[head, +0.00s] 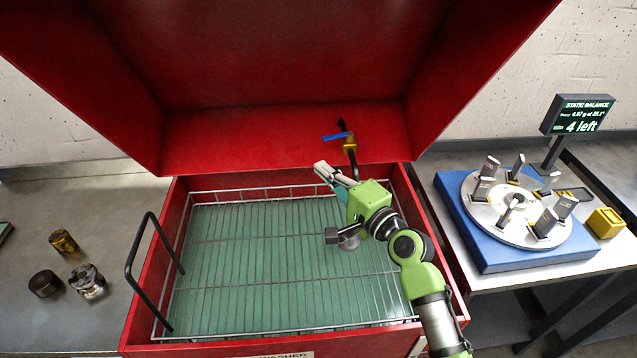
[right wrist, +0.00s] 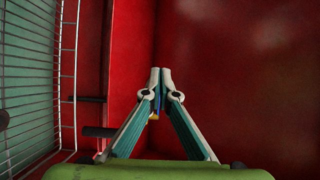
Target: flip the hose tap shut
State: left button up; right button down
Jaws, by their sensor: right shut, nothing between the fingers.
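The hose tap has a brass body (head: 349,146) and a blue lever (head: 334,137). It stands at the back of the red washer, on a black hose. The lever points left, roughly crosswise to the hose. My right gripper (head: 319,168) is shut and empty, in front of the tap and a little below the lever in the head view. A gap shows between its tips and the lever there. In the right wrist view the closed fingertips (right wrist: 160,76) hide most of the tap; only a sliver of blue and some brass (right wrist: 153,117) show. My left gripper is out of view.
The red washer (head: 145,308) has its lid raised and a wire rack inside. A black handle (head: 130,262) stands at its left. Metal parts (head: 63,241) lie on the left bench. A rotor disc (head: 480,213) on a blue base and a display (head: 578,115) stand at right.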

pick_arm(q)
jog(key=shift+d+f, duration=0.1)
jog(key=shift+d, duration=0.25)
pick_arm(e)
jog(key=s, duration=0.4)
jog(key=shift+s+a+r, duration=0.15)
jog(key=shift+s+a, duration=0.05)
jog(key=shift+a, duration=0.2)
